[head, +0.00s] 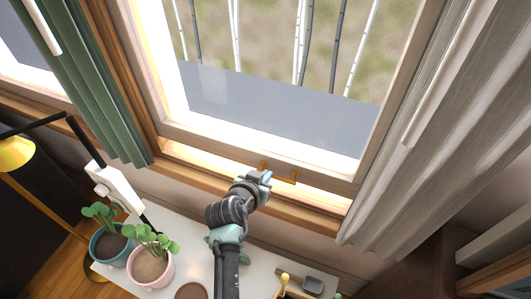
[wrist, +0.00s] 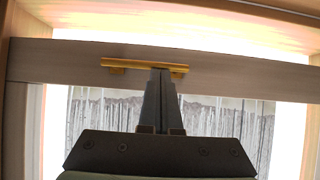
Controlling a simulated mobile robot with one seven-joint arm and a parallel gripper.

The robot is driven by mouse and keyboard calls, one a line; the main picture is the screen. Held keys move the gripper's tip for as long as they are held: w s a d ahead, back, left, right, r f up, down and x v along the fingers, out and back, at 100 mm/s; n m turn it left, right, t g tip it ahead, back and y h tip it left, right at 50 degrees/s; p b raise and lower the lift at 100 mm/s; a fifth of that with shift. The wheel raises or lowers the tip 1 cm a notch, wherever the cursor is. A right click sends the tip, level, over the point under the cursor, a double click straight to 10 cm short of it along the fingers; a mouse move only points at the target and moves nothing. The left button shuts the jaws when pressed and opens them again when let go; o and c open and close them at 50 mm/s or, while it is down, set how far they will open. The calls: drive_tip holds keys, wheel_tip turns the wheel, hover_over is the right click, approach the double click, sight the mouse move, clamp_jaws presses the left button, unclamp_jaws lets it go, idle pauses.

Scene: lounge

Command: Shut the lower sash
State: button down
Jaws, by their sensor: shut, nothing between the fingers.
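The lower sash shows its pale bottom rail (head: 222,139) running across the window in the head view. A bright gap shows between this rail and the wooden sill (head: 310,214). A brass bar handle (head: 294,177) is fixed to the rail; in the wrist view the handle (wrist: 115,63) lies across the rail (wrist: 50,62). My gripper (head: 267,176) is shut and empty, at the handle.
A white table (head: 185,225) stands below the window. It holds a teal-potted plant (head: 109,242), a pink-potted plant (head: 150,262) and small items at the right. A green curtain (head: 85,75) hangs at the left, a grey curtain (head: 430,120) at the right. A yellow lamp (head: 15,152) is far left.

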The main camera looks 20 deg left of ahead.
wheel_tip(320, 180, down, 6)
drive_tip(key=b, duration=0.3)
drive_tip(key=shift+d+f+b, duration=0.1)
drive_tip(key=shift+b, duration=0.3)
